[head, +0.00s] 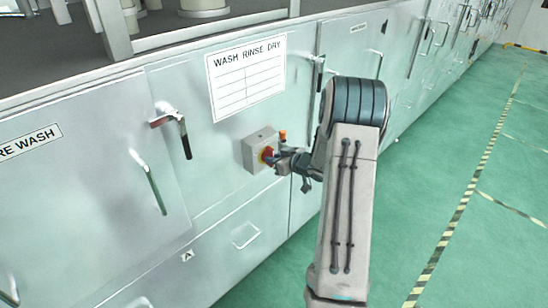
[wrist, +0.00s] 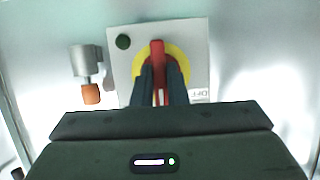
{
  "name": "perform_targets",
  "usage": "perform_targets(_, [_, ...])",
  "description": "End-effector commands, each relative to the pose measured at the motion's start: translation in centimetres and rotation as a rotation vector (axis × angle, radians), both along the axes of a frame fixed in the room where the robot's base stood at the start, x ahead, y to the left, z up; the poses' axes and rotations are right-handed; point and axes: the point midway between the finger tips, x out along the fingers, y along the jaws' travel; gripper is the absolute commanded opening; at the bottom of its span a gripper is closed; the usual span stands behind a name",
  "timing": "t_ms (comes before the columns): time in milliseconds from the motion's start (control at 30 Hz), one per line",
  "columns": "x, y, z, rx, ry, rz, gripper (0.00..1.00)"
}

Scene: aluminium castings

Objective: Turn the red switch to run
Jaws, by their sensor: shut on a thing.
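The red switch (wrist: 157,50) sits on a yellow round plate (wrist: 178,55) on a grey switch box. In the wrist view its red handle stands upright in the picture between my fingers. My gripper (wrist: 160,78) is shut on the switch handle, with a dark finger on each side. In the head view the box (head: 255,147) is on the cabinet front, and my gripper (head: 275,159) reaches it from the right, partly covering the red switch (head: 267,154).
An orange-tipped metal fitting (wrist: 90,92) stands just left of the box in the wrist view. A dark round button (wrist: 123,42) is on the box. Door handles (head: 172,125) stick out from the cabinet. The green floor (head: 440,180) at right is clear.

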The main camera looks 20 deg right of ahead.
Motion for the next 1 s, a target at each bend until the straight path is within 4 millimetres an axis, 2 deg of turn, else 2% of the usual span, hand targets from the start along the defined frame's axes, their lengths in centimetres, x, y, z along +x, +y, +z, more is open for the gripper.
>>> perform_targets(200, [0.0, 0.0, 0.1, 0.002, -0.003, -0.001, 0.00])
perform_targets(233, [0.0, 0.0, 0.1, 0.001, -0.003, -0.002, 0.15])
perform_targets(300, [0.0, 0.0, 0.1, 0.001, -0.002, -0.001, 0.35])
perform_targets(667, [-0.3, -0.2, 0.1, 0.000, -0.001, -0.002, 0.35])
perform_targets(867, [-2.8, -1.2, 1.2, -0.003, -0.004, -0.004, 0.35])
perform_targets(1000, [-5.6, -2.3, 2.5, -0.003, -0.004, -0.006, 0.35])
